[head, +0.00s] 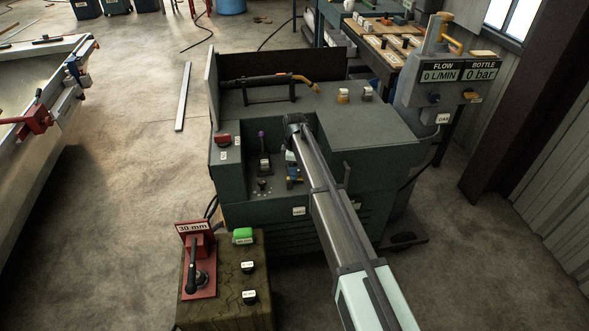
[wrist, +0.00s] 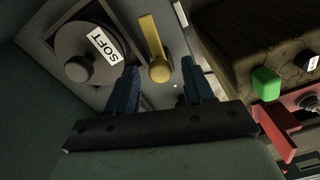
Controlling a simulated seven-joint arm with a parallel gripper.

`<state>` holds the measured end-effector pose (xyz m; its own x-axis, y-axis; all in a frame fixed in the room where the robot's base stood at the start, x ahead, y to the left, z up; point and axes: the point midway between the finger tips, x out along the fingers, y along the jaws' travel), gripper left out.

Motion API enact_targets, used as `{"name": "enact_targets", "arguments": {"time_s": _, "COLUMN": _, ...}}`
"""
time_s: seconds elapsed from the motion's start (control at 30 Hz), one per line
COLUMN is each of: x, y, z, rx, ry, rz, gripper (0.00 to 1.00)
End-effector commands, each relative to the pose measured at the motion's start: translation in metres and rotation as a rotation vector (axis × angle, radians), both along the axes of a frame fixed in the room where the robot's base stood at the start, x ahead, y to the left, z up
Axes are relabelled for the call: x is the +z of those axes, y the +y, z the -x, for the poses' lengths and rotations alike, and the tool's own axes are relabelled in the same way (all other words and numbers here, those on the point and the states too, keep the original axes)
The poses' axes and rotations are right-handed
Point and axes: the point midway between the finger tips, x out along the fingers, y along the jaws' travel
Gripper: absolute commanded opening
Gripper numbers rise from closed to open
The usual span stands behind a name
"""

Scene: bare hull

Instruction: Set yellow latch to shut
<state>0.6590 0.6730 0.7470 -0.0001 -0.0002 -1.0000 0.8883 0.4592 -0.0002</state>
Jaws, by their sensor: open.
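The yellow latch (wrist: 152,38) shows in the wrist view as a short lever with a rounded yellow end, on a dark grey panel just right of a round knob (wrist: 88,58) labelled SOFT. My gripper (wrist: 160,68) is open, with one blue finger either side of the latch's rounded end. No grip on it shows, and I cannot tell whether the fingers touch it. In the head view my gripper (head: 293,177) is small and low in the recess of the green machine (head: 370,135). The latch is hard to make out there.
A purple-topped lever (head: 263,158) stands left of my gripper in the recess. A red switch (head: 223,140) sits on the machine's left edge. In front is a box with a green button (head: 243,236) and a red-plated lever (head: 193,265). The recess walls are close around my gripper.

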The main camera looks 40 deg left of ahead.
Motion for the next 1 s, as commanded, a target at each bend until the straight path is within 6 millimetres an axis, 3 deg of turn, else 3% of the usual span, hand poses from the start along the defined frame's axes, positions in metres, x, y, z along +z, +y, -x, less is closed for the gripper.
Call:
{"name": "enact_targets", "arguments": {"time_s": 0.27, "x": -0.0009, "y": 0.0000, "z": -0.0001, "rx": 0.000, "ry": 0.000, "rz": 0.000, "gripper": 0.52}}
{"name": "enact_targets", "arguments": {"time_s": 0.8, "x": -0.0008, "y": 0.0000, "z": 0.0000, "rx": 0.000, "ry": 0.000, "rz": 0.000, "gripper": 0.00}}
{"name": "enact_targets", "arguments": {"time_s": 1.0, "x": -0.0008, "y": 0.0000, "z": 0.0000, "rx": 0.000, "ry": 0.000, "rz": 0.000, "gripper": 0.00}}
